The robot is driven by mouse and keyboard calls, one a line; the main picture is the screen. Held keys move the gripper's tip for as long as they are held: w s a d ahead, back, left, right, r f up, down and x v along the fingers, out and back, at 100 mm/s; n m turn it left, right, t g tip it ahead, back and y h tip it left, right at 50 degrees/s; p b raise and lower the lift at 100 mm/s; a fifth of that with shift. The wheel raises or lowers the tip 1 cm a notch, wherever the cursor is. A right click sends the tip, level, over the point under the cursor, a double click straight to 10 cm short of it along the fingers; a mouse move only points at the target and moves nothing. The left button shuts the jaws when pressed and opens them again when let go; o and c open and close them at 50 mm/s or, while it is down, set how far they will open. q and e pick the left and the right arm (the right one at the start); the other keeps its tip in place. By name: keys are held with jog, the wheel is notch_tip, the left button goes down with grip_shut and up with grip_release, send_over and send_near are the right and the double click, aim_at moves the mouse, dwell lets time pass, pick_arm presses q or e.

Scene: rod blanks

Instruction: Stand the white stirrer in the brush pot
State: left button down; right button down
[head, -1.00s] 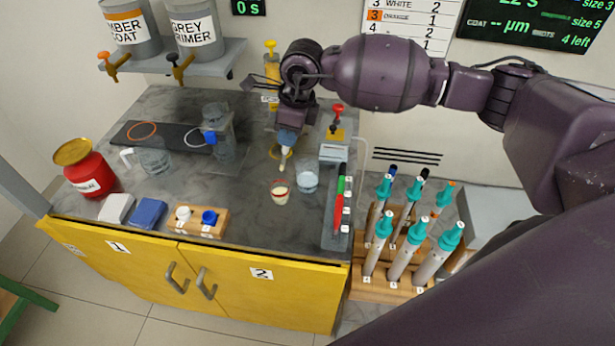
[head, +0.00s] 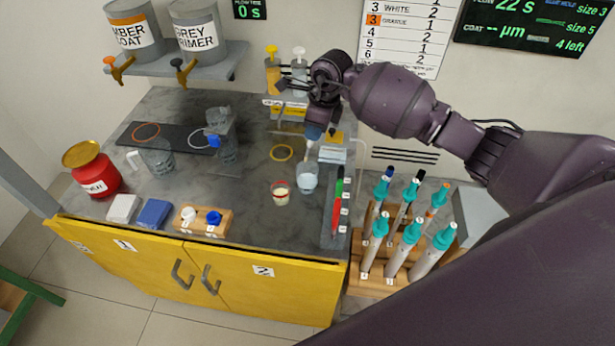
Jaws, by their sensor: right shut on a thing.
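My right gripper (head: 313,133) points down over the back right of the grey worktop and is shut on the white stirrer (head: 309,147). Only a short pale lower end of the stirrer shows below the fingertips; the rest is hidden by the gripper. A clear glass with pale contents (head: 307,178) stands just in front of and below the stirrer's tip; it may be the brush pot, but I cannot tell for sure. The stirrer appears above and behind its rim. My left gripper is not in view.
A small cup with cream contents (head: 281,194) stands left of the glass. A tray of red, green and dark markers (head: 335,215) is at right. A clear jug (head: 156,157) and red jar (head: 95,170) stand left.

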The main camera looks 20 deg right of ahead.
jog(key=shift+d+f+n, duration=0.1)
jog(key=shift+d+n, duration=0.05)
jog(key=shift+n, duration=0.25)
jog(key=b+x, duration=0.1)
jog(key=x, duration=0.1)
jog(key=b+x, duration=0.1)
jog(key=d+b+x, duration=0.1)
jog(key=x, duration=0.1)
jog(key=shift+s+f, duration=0.35)
jog(key=shift+f, duration=0.15)
jog(key=c, duration=1.2)
grip_release()
jog(key=shift+o, duration=0.9)
jog(key=v, duration=1)
jog(key=shift+r+b, duration=0.35)
jog(key=shift+r, duration=0.05)
